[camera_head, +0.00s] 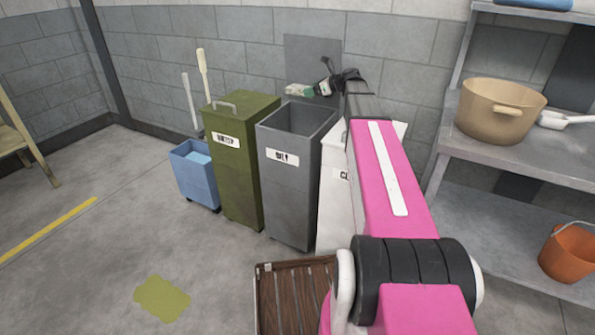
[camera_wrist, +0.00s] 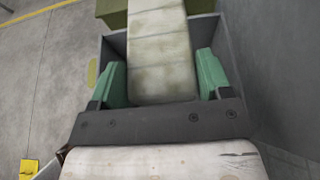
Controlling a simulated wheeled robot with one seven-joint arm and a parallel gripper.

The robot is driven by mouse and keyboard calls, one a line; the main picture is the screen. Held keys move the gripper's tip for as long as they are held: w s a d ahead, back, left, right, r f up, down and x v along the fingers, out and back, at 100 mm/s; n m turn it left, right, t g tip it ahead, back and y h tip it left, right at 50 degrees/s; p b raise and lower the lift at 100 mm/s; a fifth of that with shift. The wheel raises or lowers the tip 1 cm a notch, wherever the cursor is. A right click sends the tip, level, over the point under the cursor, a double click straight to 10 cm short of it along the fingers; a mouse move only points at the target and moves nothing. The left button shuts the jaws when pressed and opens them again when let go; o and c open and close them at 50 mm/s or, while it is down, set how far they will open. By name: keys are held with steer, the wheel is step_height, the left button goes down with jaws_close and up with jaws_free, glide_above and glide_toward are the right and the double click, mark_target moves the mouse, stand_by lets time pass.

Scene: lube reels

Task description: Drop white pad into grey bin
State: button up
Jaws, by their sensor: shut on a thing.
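My gripper (camera_head: 312,90) is shut on the white pad (camera_head: 296,89), which it holds above the open top of the grey bin (camera_head: 290,180). In the wrist view the pad (camera_wrist: 161,55) is long, stained and creased, and sits between the green fingers of my gripper (camera_wrist: 160,78). The walls of the grey bin (camera_wrist: 232,50) show on both sides below the pad. The bin's inside is mostly hidden by the pad and gripper in the wrist view. The bin stands upright and has a white label on its front.
A green lidded bin (camera_head: 240,165) stands left of the grey bin, and a white bin (camera_head: 333,200) right of it. A blue bucket (camera_head: 196,175) with mops is farther left. A shelf (camera_head: 480,160) with a tan pot (camera_head: 500,110) is at right. A wooden pallet (camera_head: 292,295) lies in front.

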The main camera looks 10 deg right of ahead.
steer(key=shift+f, duration=2.95)
steer(key=o, duration=1)
steer(key=shift+o, duration=0.2)
steer(key=v, duration=1)
steer(key=shift+s+d+r, duration=0.25)
